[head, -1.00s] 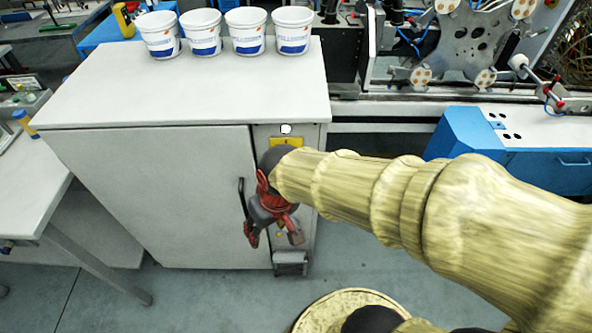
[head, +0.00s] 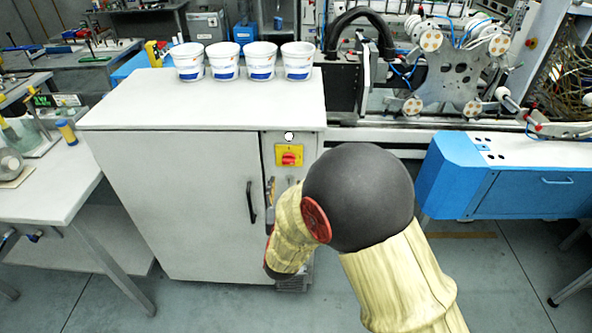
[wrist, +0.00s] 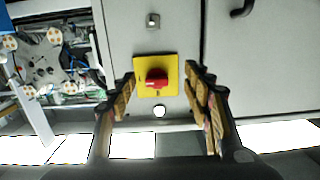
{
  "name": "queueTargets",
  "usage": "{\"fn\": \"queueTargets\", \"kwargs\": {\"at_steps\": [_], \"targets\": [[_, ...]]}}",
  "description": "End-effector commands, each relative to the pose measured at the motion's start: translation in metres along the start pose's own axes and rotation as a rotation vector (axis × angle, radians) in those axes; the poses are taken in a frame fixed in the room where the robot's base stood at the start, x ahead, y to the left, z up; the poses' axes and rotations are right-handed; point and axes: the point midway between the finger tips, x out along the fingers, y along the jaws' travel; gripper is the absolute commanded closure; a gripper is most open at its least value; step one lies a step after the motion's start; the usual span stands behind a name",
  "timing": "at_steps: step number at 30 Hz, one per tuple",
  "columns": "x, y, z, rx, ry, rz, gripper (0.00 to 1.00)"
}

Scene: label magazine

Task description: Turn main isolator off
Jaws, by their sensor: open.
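The main isolator (head: 289,157) is a red rotary knob on a square yellow plate, on the narrow right front panel of the grey cabinet. In the wrist view, which is upside down, the isolator (wrist: 157,80) is near the centre. Its red handle appears to lie crosswise; its markings are too small to read. My gripper (wrist: 160,74) is open, one finger on each side of the yellow plate in that view, with nothing between them. It looks apart from the knob. In the head view my arm mostly hides the gripper, which is below the isolator.
The cabinet (head: 180,195) has a black door handle (head: 251,202) left of the panel. A white round indicator (head: 289,136) sits above the isolator. Several white tubs (head: 243,62) stand on top. A blue machine unit (head: 520,185) is at the right.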

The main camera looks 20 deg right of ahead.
Motion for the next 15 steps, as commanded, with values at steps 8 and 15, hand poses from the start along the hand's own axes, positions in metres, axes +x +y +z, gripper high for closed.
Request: {"fn": "queueTargets", "kwargs": {"at_steps": [8,15], "targets": [[0.007,0.007,-0.028,-0.017,0.103,0.027,0.5],[0.043,0.009,-0.03,-0.016,0.101,0.027,0.5]]}}
